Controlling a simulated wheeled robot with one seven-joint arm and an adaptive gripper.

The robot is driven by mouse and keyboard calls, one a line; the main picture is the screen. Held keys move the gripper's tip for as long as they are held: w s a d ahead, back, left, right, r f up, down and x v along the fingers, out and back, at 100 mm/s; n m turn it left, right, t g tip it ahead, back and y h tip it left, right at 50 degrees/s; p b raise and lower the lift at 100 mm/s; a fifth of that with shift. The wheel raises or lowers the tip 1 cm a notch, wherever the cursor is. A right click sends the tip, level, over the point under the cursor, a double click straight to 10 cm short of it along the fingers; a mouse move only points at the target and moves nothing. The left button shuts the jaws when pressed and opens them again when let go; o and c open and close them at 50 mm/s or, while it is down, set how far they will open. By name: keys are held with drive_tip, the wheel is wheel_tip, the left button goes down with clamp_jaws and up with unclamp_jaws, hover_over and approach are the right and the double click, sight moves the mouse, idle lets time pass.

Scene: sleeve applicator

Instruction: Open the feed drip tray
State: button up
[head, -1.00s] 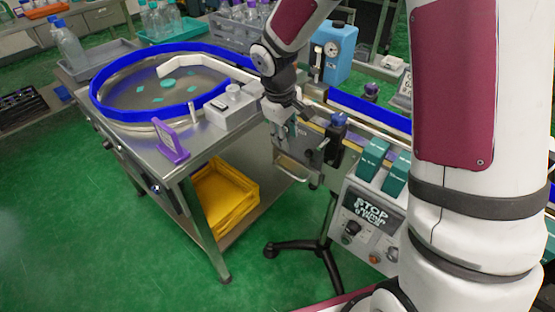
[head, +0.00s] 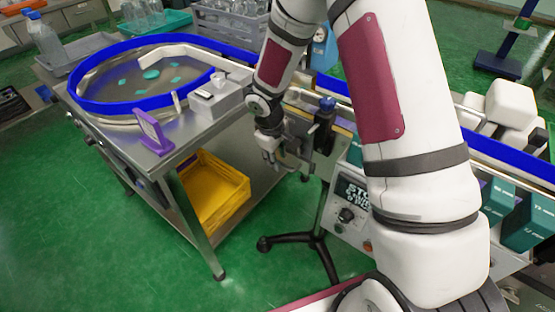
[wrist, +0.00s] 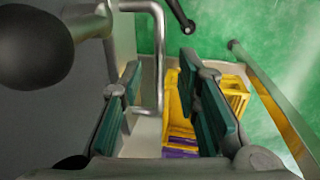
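The feed drip tray is mostly hidden behind my arm and gripper in the head view, under the near side of the conveyor. In the wrist view, a bent metal bar handle (wrist: 160,62), which looks like the tray's, passes between my fingers, closer to the left one. A plain grey face (wrist: 45,125) fills the left side there; I cannot tell if it is the tray front. My gripper (head: 270,158) points down beside the conveyor. Its teal finger pads, left (wrist: 119,112) and right (wrist: 208,108), are apart with a clear gap around the bar.
A yellow crate (head: 222,208) with purple items sits on the shelf under the steel table (head: 168,158). A purple bracket (head: 152,132) stands at the table's corner. A control box (head: 347,200) and black stand leg (head: 300,240) are to the right. The green floor in front is clear.

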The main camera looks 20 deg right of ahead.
drive_tip(key=shift+f, duration=0.55)
clamp_jaws()
drive_tip(key=s+a+b, duration=0.3)
drive_tip(key=s+a, duration=0.4)
drive_tip(key=a, duration=0.4)
drive_tip(key=shift+s+a, duration=0.25)
unclamp_jaws()
